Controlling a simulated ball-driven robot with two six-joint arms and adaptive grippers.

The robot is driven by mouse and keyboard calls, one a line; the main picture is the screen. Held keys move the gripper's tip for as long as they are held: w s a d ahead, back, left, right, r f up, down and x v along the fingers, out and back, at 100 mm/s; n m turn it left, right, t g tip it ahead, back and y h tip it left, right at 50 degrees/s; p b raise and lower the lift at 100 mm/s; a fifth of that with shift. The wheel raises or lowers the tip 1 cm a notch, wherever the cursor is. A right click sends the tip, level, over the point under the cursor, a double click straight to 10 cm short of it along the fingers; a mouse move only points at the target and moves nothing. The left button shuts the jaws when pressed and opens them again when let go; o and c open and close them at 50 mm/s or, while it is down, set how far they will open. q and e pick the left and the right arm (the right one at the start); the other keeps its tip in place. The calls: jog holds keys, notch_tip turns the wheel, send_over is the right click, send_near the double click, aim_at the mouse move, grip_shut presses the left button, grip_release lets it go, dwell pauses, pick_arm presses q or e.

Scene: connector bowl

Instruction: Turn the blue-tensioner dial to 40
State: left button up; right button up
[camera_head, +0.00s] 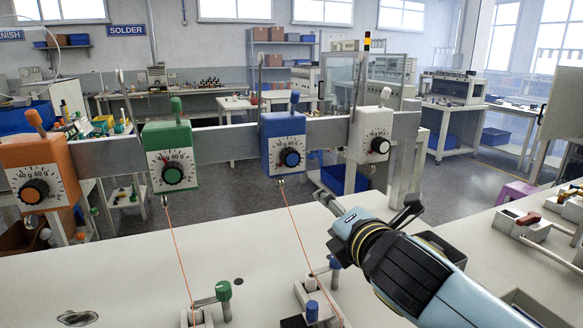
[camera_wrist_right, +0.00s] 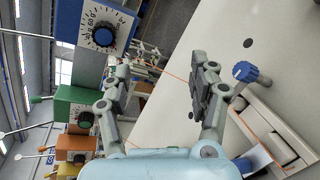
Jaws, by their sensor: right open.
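The blue tensioner (camera_head: 284,136) hangs on the grey rail, with a black-rimmed dial with a blue centre (camera_head: 290,157) on its white scale face. The dial's setting is too small to read. In the right wrist view the blue tensioner (camera_wrist_right: 66,22) is at upper left, with its dial (camera_wrist_right: 104,36) facing the camera. My right gripper (camera_head: 366,204) is open and empty, below and to the right of the blue tensioner, apart from the dial. Its two fingers also show spread in the right wrist view (camera_wrist_right: 163,80). My left gripper is out of view.
Orange (camera_head: 38,170), green (camera_head: 170,155) and white (camera_head: 371,135) tensioners share the rail (camera_head: 220,143). Orange wires run down from the green and blue units; one (camera_head: 300,235) passes left of my right gripper.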

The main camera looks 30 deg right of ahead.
aim_at(292, 160)
jog(key=w+a+r+n+t+y, duration=0.1)
jog(key=w+a+r+n+t, duration=0.15)
jog(key=r+n, duration=0.4)
jog(key=shift+t, duration=0.35)
jog(key=x, duration=0.4)
jog(key=p+x, duration=0.1)
jog(key=x, duration=0.2)
jog(key=f+x, duration=0.1)
jog(key=x, duration=0.3)
jog(key=shift+w+d+p, duration=0.25)
jog(key=shift+d+p, duration=0.1)
jog(key=shift+d, duration=0.05)
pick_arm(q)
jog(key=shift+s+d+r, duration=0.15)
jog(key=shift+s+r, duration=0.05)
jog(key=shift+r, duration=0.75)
pick_arm(e)
jog(key=c, duration=1.1)
jog(key=shift+c, duration=0.2)
